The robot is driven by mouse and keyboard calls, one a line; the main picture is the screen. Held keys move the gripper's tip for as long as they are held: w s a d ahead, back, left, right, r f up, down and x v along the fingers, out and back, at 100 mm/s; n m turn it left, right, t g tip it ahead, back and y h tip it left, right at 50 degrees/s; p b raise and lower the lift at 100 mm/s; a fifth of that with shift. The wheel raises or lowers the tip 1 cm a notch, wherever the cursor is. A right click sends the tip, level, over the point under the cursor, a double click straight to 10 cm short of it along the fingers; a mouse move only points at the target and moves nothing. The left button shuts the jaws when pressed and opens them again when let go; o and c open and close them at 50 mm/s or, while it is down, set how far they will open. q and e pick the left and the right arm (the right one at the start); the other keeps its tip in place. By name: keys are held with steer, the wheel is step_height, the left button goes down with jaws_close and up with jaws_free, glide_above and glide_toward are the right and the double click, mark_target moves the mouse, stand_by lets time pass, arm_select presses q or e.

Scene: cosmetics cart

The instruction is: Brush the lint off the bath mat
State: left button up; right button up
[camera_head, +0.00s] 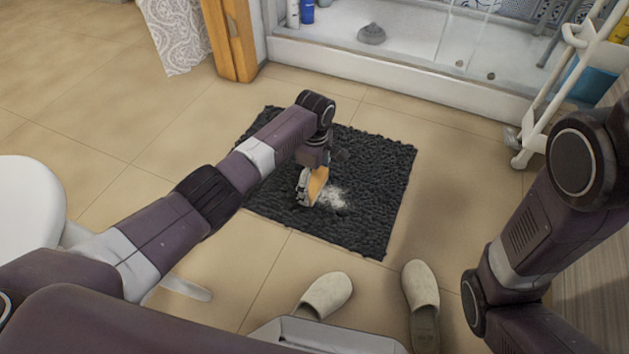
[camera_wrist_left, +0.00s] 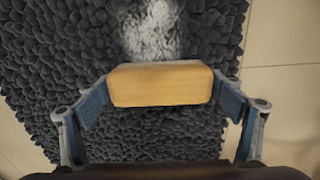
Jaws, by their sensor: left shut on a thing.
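A dark grey shaggy bath mat (camera_head: 370,225) lies on the tiled floor; it fills most of the left wrist view (camera_wrist_left: 60,60). A whitish patch of lint (camera_head: 333,197) lies near the mat's middle; it also shows at the top of the left wrist view (camera_wrist_left: 153,30). My left gripper (camera_head: 309,187) is shut on a brush with a wooden back (camera_wrist_left: 160,84), held across between both fingers. In the head view the brush (camera_head: 318,183) is just left of the lint, at or just above the mat. The bristles are hidden in the wrist view. My right gripper is not in view.
Two pale slippers (camera_head: 327,294) (camera_head: 421,290) stand in front of the mat. A shower tray (camera_head: 400,68) runs behind it. A white wheeled cart (camera_head: 545,120) stands at the right, a white round seat (camera_head: 25,200) at the left. Floor left of the mat is clear.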

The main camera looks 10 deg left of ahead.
arm_select(q)
steer(key=shift+f+b, duration=0.5)
steer(key=shift+f, duration=0.65)
steer(key=shift+d, duration=0.15)
